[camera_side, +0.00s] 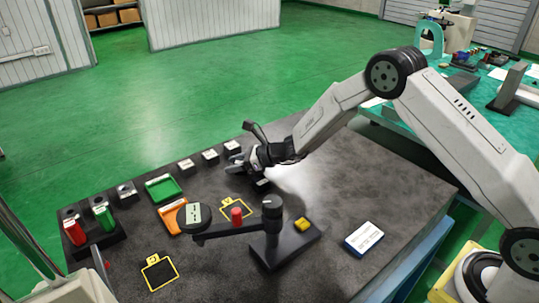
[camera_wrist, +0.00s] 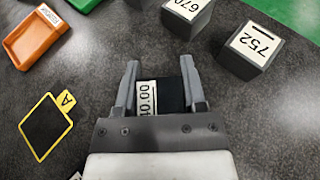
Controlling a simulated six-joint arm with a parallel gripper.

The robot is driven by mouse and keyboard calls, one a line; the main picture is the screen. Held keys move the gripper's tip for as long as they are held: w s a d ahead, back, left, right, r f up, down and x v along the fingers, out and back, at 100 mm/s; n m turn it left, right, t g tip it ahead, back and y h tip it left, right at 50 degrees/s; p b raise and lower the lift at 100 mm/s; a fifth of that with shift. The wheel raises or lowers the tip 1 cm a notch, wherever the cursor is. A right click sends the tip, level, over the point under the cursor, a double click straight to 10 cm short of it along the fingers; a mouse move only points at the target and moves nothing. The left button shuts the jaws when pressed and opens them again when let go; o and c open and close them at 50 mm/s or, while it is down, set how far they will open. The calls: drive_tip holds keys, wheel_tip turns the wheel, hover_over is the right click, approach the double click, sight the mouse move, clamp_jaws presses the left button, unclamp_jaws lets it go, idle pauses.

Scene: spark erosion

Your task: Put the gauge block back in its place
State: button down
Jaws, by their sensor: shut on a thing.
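The gauge block (camera_wrist: 147,97) shows in the wrist view as a dark piece with a white label reading 40.00. It sits between the two fingers of my gripper (camera_wrist: 161,82), which is shut on it. In the side view my gripper (camera_side: 258,168) is low over the dark table, near the row of numbered blocks. The gauge block cannot be made out clearly there. In the wrist view, the numbered blocks 670 (camera_wrist: 187,14) and 752 (camera_wrist: 252,50) stand ahead and to the right of the fingers. Which place belongs to the gauge block is not clear.
A stand with a black post (camera_side: 272,225) and a side arm rises in front of my gripper. A green tray (camera_side: 163,188), an orange tray (camera_side: 168,214) and a yellow-framed black pad (camera_side: 160,273) lie left. A white-and-blue box (camera_side: 364,238) lies right, with bare table around it.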

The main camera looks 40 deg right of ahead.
idle(0.4)
drive_tip(key=shift+c, duration=0.8)
unclamp_jaws()
drive_tip(key=shift+f, duration=0.1)
drive_tip(key=shift+r, duration=0.2)
drive_tip(key=shift+v, duration=6)
drive_tip(key=shift+s+f, duration=0.1)
drive_tip(key=shift+f, duration=0.05)
